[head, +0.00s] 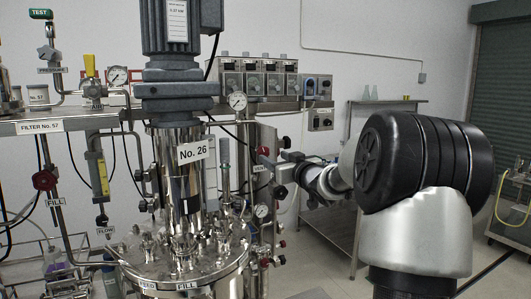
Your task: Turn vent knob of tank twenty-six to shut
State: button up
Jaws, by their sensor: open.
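Tank No. 26 (215,285) is a shiny steel vessel with a grey motor on top and a "No. 26" plate (193,152). To the right of the plate is a small red knob (263,152) with a white tag (259,169) just below it; the tag's text is too small to read surely. My arm reaches in from the right, and my gripper (277,167) is open close beside the red knob and tag. I cannot tell whether the fingers touch or surround the knob, or which way the knob is set.
Gauges (238,101) and pipes stand close around the tank. Control boxes (258,77) hang on the wall behind. A steel table (333,240) stands behind my arm. On the left are a red valve wheel (44,180) and a flow tube (99,175).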

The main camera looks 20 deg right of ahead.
aim_at(265, 152)
jog(key=w+p, duration=0.1)
jog(key=w, duration=0.6)
jog(key=shift+w+a, duration=0.15)
jog(key=c, duration=1)
jog(key=shift+c, duration=0.2)
